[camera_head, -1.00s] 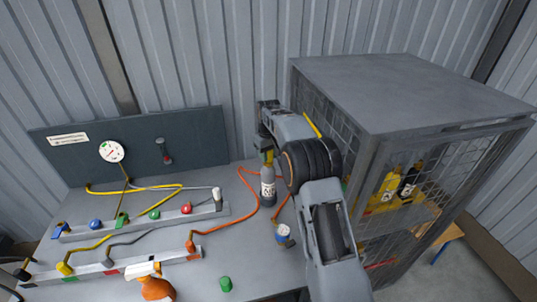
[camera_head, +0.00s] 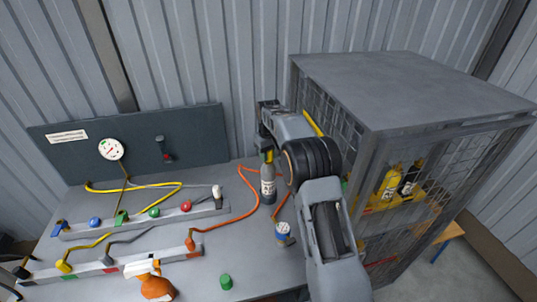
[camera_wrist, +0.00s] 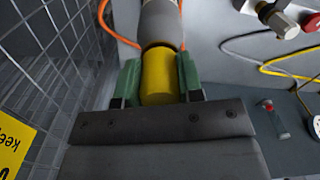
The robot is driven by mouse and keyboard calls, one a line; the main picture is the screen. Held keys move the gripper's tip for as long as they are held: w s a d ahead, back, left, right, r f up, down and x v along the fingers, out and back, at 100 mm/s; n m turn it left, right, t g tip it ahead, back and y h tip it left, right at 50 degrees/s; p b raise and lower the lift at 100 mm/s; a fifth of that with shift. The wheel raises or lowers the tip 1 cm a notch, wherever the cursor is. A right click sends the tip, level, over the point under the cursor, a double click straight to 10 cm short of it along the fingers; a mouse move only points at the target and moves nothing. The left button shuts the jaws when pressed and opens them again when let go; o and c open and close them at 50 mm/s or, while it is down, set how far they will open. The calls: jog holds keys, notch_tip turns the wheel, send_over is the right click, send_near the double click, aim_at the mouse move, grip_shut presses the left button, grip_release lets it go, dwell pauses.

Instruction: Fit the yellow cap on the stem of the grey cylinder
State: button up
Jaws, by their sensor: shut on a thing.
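The grey cylinder (camera_head: 268,187) stands upright on the bench beside the mesh cage. In the wrist view its rounded grey shoulder (camera_wrist: 161,22) is at the top centre. The yellow cap (camera_wrist: 159,77) is between the green fingers of my gripper (camera_wrist: 160,82), which is shut on it. The cap is in line with the cylinder's neck and appears to meet it; whether it is fully seated cannot be told. The cap also shows small above the cylinder in the head view (camera_head: 268,156). The stem is hidden by the cap.
The mesh cage (camera_head: 425,85) stands close on the right, with yellow and black bottles inside. An orange hose (camera_head: 246,208) curves beside the cylinder. A blue-and-white can (camera_head: 283,232), a green cap (camera_head: 226,282) and valve rails (camera_head: 140,225) are on the bench.

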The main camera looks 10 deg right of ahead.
jog(key=shift+f, duration=0.2)
jog(key=o, duration=1)
